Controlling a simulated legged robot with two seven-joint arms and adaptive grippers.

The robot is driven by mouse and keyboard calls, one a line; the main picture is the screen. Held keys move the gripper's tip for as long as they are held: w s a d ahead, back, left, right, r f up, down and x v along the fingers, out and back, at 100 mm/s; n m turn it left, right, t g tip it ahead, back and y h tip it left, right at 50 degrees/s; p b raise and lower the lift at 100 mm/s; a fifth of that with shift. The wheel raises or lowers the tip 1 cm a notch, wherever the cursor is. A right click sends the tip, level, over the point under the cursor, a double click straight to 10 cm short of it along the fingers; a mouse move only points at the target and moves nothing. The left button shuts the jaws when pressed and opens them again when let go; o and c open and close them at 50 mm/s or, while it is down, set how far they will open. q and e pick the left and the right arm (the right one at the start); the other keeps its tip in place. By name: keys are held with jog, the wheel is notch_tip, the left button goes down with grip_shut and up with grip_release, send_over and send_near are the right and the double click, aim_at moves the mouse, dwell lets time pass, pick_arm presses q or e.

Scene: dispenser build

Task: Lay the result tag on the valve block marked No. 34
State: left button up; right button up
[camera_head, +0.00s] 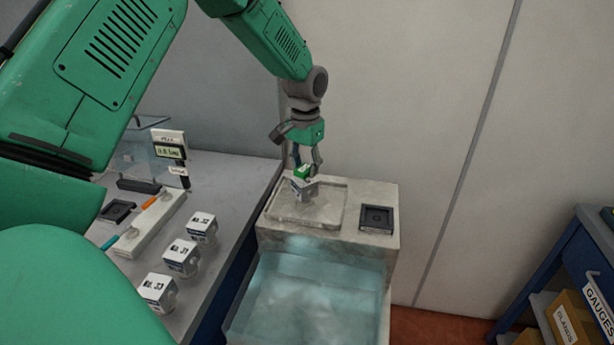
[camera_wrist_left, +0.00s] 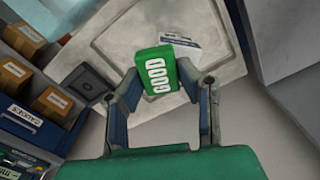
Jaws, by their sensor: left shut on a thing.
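My left gripper (camera_head: 304,166) is shut on the green result tag (camera_head: 302,172), which reads GOOD in the left wrist view (camera_wrist_left: 157,77). A white and grey valve block (camera_head: 304,190) stands in the shallow recess on top of the tank, right below the tag. In the left wrist view the block's pale top (camera_wrist_left: 182,43) shows partly behind the tag. I cannot read its number, and I cannot tell whether the tag touches it. My right gripper is not in view.
Several blocks stand on the grey bench at left, among them No. 32 (camera_head: 202,226) and No. 33 (camera_head: 158,290). A black square fixture (camera_head: 377,218) sits right of the recess (camera_head: 333,211). The water tank (camera_head: 305,300) is in front. A blue shelf (camera_head: 560,262) with boxes stands at right.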

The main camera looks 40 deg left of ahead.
aim_at(303, 184)
pick_arm(q)
jog(key=f, duration=0.3)
jog(key=shift+s+a+f, duration=0.15)
jog(key=shift+a+f, duration=0.05)
jog(key=shift+a, duration=0.2)
jog(key=shift+a+f, duration=0.1)
jog(key=shift+a, duration=0.05)
jog(key=shift+d+f, duration=0.1)
jog(key=shift+d, duration=0.15)
jog(key=o, duration=0.9)
jog(key=shift+d, duration=0.15)
jog(key=shift+o, duration=0.7)
jog(key=shift+d, duration=0.1)
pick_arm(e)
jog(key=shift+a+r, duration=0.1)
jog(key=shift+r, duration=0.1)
pick_arm(q)
jog(key=shift+a, duration=0.2)
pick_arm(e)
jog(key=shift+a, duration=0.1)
